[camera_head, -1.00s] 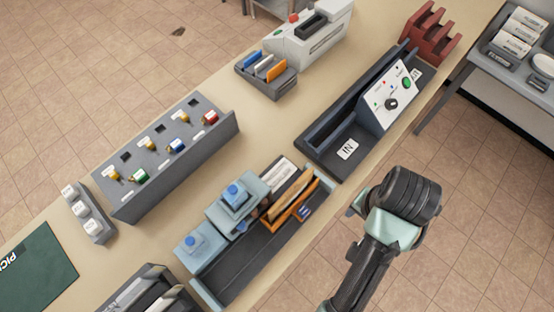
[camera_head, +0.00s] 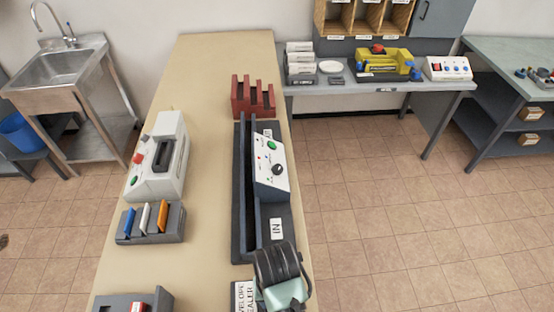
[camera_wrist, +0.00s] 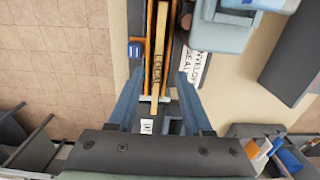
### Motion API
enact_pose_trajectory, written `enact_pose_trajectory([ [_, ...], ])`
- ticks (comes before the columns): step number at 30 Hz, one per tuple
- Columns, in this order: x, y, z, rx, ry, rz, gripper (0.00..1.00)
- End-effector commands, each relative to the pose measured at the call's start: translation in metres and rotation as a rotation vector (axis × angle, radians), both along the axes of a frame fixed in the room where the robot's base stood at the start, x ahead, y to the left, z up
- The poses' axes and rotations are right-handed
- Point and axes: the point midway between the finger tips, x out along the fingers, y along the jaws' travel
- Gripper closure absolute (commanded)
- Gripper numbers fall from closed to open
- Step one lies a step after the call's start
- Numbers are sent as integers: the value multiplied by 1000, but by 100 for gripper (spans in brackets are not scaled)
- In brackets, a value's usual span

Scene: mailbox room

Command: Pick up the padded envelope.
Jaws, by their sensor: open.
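In the wrist view, a narrow tan piece lettered LOCAL (camera_wrist: 158,60) stands edge-on between orange strips in a dark tray. It looks like the padded envelope, but its padding cannot be made out. My gripper (camera_wrist: 158,98) is open, its two blue-grey fingers spread on either side of the near end of this piece. Whether they touch it cannot be told. In the head view only my dark wrist shows at the bottom; the fingers and the envelope are not visible there.
A blue-grey machine (camera_wrist: 222,28) stands right of the tray, with an ENVELOPE SEALER label beside it. In the head view, a dark unit with a sloped control panel (camera_head: 270,162), a red rack (camera_head: 253,98) and a white machine (camera_head: 158,160) stand on the counter. Open floor lies to the right.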

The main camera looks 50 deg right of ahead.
Motion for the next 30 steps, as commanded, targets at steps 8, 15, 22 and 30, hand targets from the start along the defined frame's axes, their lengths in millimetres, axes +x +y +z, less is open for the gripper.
enact_pose_trajectory([
  [8, -2, -1, -19, 2, 3, 0, 50],
  [15, -5, -3, -50, 1, 2, 2, 50],
  [22, -5, -3, -64, -1, -1, 1, 50],
  [30, -5, -4, -63, -1, -1, 1, 66],
])
